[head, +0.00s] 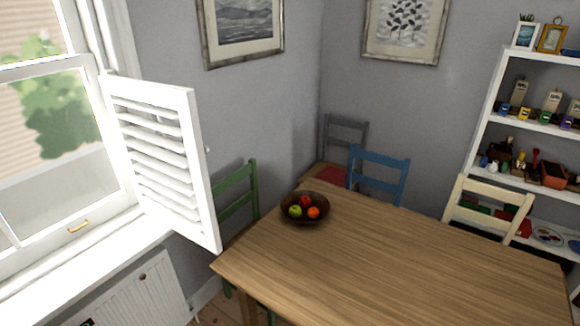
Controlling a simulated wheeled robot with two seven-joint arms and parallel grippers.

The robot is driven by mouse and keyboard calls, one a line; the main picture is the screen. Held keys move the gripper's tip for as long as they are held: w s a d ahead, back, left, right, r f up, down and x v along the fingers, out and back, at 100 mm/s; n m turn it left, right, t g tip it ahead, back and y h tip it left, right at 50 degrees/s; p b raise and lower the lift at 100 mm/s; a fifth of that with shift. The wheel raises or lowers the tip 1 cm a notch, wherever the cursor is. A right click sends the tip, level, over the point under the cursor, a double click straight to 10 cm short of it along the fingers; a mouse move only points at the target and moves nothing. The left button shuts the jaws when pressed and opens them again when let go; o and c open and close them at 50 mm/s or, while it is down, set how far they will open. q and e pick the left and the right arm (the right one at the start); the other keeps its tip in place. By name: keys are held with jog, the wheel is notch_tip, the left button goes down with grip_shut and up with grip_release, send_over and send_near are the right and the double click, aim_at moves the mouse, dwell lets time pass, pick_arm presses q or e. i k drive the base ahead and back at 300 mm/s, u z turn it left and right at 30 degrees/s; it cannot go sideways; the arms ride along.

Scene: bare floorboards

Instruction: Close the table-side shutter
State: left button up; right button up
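The white louvred shutter (158,150) on the table side of the window stands swung open into the room. It is hinged at the right edge of the window frame (97,60), and its free edge reaches toward the table. A small knob (207,150) shows by its right edge. The wooden table (400,260) stands to the right of the shutter. Neither of my grippers is in the head view.
A bowl (319,219) of fruit sits on the table. A green chair (238,195) stands close behind the shutter's free edge. A white radiator (140,295) is under the sill. A blue chair (380,176), a cream chair (487,207) and a white shelf (482,125) are farther off.

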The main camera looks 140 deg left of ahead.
aim_at(164, 192)
jog(key=i, duration=1.1)
jog(key=u, duration=5.9)
jog(key=i, duration=1.7)
jog(key=u, duration=5.5)
